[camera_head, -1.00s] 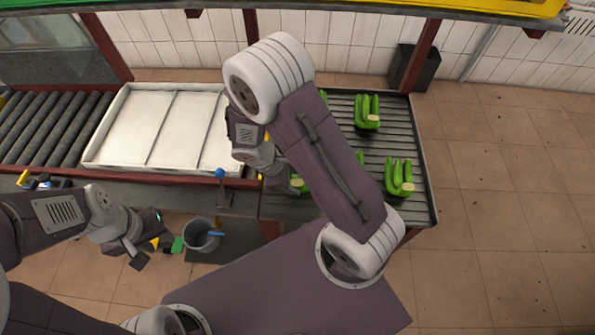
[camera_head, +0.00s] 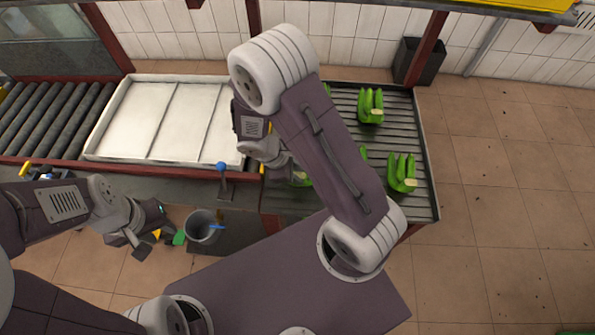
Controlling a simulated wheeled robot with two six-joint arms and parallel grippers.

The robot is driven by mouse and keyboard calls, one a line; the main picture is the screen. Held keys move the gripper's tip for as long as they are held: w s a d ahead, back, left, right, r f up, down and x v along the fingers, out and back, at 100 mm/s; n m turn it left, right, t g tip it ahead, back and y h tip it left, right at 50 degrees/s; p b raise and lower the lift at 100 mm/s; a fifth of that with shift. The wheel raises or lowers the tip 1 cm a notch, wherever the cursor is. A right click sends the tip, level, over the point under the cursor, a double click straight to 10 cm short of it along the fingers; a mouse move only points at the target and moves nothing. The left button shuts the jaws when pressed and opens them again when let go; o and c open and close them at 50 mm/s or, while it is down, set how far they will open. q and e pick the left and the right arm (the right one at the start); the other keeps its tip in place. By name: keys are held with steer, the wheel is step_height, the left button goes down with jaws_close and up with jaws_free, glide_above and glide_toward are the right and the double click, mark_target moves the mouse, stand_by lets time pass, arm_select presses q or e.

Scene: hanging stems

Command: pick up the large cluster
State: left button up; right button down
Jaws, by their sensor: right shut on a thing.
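Green banana clusters lie on the grey slatted table (camera_head: 425,208) at the right. One cluster (camera_head: 370,106) is at the back and another (camera_head: 402,173) is at the right front. My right gripper (camera_head: 286,170) reaches down at the table's left part. It is shut on a green cluster (camera_head: 302,179), which is mostly hidden by the gripper and my forearm. Bits of further green show beside the forearm. I cannot tell which cluster is largest. My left gripper (camera_head: 150,245) is open, low at the left, away from the clusters.
A large white tray (camera_head: 165,120) with dividers lies left of the table, beside a roller conveyor (camera_head: 55,120). A blue-knobbed lever (camera_head: 222,167) stands at the front edge. A grey bucket (camera_head: 202,227) is below. A dark bin (camera_head: 418,61) stands behind. Floor at right is clear.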

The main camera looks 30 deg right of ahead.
steer(key=shift+w+r, duration=0.1)
steer(key=shift+r, duration=0.45)
steer(key=r, duration=0.2)
steer(key=shift+s+r, duration=0.25)
steer(key=shift+r, duration=0.15)
steer(key=s+d+r+b, duration=0.3)
steer(key=s+r+b, duration=0.3)
steer(key=s, duration=0.5)
steer(key=shift+d+r, duration=0.15)
steer(key=shift+r, duration=0.2)
